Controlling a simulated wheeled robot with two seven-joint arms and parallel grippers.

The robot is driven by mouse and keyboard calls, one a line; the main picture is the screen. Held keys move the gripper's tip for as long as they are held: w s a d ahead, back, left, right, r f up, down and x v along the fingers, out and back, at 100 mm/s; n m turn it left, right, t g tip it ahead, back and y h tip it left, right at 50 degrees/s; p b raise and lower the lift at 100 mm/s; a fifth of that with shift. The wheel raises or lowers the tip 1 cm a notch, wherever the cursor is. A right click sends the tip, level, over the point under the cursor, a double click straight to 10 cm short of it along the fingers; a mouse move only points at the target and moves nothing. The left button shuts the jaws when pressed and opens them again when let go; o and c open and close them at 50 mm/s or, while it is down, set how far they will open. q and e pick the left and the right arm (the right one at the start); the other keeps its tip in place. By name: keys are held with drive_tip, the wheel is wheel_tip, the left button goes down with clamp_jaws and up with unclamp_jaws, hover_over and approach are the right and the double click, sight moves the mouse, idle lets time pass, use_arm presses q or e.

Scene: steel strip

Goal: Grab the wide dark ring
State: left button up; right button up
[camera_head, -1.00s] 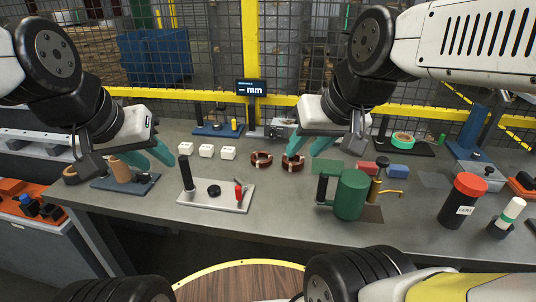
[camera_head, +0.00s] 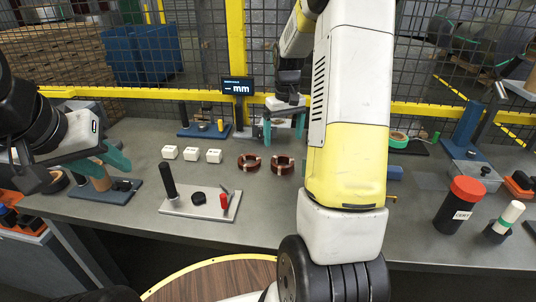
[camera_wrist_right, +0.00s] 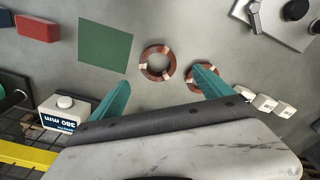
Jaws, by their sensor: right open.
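Two dark brown rings with pale bands lie flat on the bench: a left ring (camera_head: 250,161) and a right ring (camera_head: 283,164). I cannot tell which is wider. In the right wrist view the right ring (camera_wrist_right: 158,64) shows whole between the fingers, while the left ring (camera_wrist_right: 191,83) is partly hidden by a finger. My right gripper (camera_head: 284,139) is open and empty, above and behind the rings. A small black ring (camera_head: 198,197) lies on a metal plate (camera_head: 185,207). My left gripper (camera_head: 117,170) is open and empty at the left.
Three white blocks (camera_head: 191,155) stand left of the rings. A green mat (camera_wrist_right: 105,45) and a red block (camera_wrist_right: 38,28) lie beside them in the wrist view. A display (camera_head: 238,88) stands behind. My right arm hides part of the bench. A red-capped black canister (camera_head: 459,204) stands at right.

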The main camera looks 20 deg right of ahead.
sight(282, 158)
drive_tip(key=f, duration=0.7)
drive_tip(key=w+f, duration=0.1)
drive_tip(key=f, duration=0.2)
drive_tip(key=shift+d+f, duration=0.15)
drive_tip(key=shift+f, duration=0.05)
drive_tip(key=c, duration=1.6)
drive_tip(key=shift+r, duration=0.1)
